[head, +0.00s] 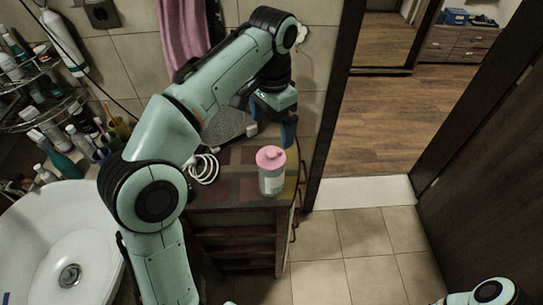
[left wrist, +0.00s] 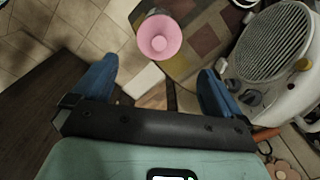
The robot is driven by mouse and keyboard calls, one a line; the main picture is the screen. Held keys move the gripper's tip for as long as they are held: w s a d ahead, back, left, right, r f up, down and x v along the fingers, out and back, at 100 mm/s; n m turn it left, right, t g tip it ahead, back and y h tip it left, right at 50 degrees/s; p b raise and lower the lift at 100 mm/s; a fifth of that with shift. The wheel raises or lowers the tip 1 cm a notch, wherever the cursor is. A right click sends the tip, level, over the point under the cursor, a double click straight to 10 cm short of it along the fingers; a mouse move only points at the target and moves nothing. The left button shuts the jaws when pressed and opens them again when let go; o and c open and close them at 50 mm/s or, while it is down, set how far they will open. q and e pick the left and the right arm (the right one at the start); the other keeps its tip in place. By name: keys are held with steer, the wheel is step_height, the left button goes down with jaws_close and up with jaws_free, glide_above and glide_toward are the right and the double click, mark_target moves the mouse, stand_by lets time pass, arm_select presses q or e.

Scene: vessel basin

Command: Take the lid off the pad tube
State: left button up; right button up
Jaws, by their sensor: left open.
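The pad tube (head: 272,183) stands upright near the right end of a patterned cabinet top. It has a pale body and a pink lid (head: 270,157) with a small raised knob, and the lid sits on the tube. My left gripper (head: 289,136) is behind and slightly right of the lid in the head view, apart from it. In the left wrist view my left gripper (left wrist: 156,72) has its blue fingers spread and empty, with the pink lid (left wrist: 159,37) beyond the gap between them. The lid hides most of the tube there. My right gripper is out of view.
A grey-white heater (left wrist: 268,55) stands on the cabinet top (head: 233,190), with a coiled white cable (head: 204,168) beside it. A sink (head: 65,235) and a shelf of bottles (head: 45,115) are at the left. Open tiled floor (head: 345,245) lies right of the cabinet.

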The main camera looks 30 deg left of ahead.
mark_target(271, 153)
arm_select(q)
steer(key=f, duration=0.1)
steer(key=s+f, duration=0.1)
steer(key=f, duration=0.1)
steer(key=shift+f+b, duration=0.15)
steer(key=shift+b, duration=0.25)
steer(key=shift+w+f, duration=0.35)
steer(key=shift+f, duration=0.2)
steer(key=f, duration=0.1)
steer(key=f+b, duration=0.1)
steer(key=f, duration=0.2)
steer(key=shift+s+f+b, duration=0.25)
steer(key=shift+f+b, duration=0.1)
steer(key=shift+f, duration=0.05)
steer(key=shift+w, duration=0.15)
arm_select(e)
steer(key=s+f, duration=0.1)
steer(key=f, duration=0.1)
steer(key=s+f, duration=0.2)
arm_select(q)
steer(key=shift+c, duration=0.7)
steer(key=c, duration=0.8)
